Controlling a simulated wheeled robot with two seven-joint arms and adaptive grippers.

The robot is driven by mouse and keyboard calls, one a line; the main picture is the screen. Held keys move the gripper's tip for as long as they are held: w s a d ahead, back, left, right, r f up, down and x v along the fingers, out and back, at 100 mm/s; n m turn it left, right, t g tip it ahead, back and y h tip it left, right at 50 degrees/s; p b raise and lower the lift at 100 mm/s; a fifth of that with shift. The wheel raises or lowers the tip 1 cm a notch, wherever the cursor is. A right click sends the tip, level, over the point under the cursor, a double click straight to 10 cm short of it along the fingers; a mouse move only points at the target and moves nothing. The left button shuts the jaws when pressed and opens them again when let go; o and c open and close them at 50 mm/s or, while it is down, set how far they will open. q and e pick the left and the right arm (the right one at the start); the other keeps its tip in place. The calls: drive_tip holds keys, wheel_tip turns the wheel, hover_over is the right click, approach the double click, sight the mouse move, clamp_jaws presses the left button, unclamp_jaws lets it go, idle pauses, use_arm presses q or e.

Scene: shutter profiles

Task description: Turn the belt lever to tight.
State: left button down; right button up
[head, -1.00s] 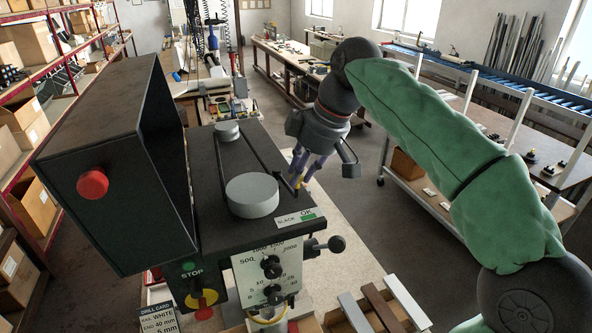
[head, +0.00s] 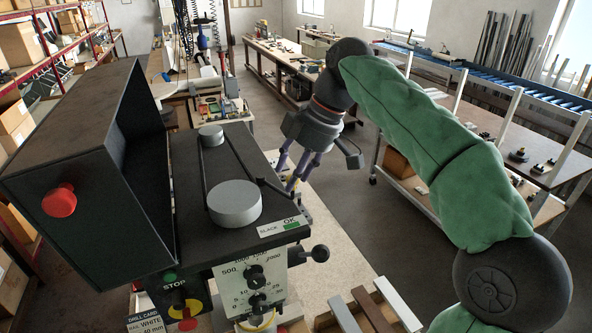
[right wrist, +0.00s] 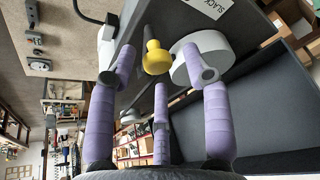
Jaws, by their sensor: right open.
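The belt lever ends in a yellow knob (right wrist: 155,58) on a dark stem, seen in the right wrist view. My right gripper (right wrist: 158,68) has its purple fingers spread around the knob, with gaps between them and it. In the head view my right gripper (head: 293,180) is at the right edge of the drill's black top, and the knob is hidden there. The grey pulleys (head: 235,203) carry a dark belt. A label (head: 283,227) reading SLACK and OK, with a green patch, is on the near right edge. My left gripper is out of view.
The open black cover (head: 90,190) with a red button (head: 59,201) stands left of the pulleys. A ball-ended handle (head: 319,253) sticks out right of the dial panel (head: 252,280).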

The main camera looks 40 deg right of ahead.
drive_tip(key=v, duration=0.7)
drive_tip(key=shift+r, duration=0.2)
drive_tip(key=shift+s, duration=0.1)
idle(0.3)
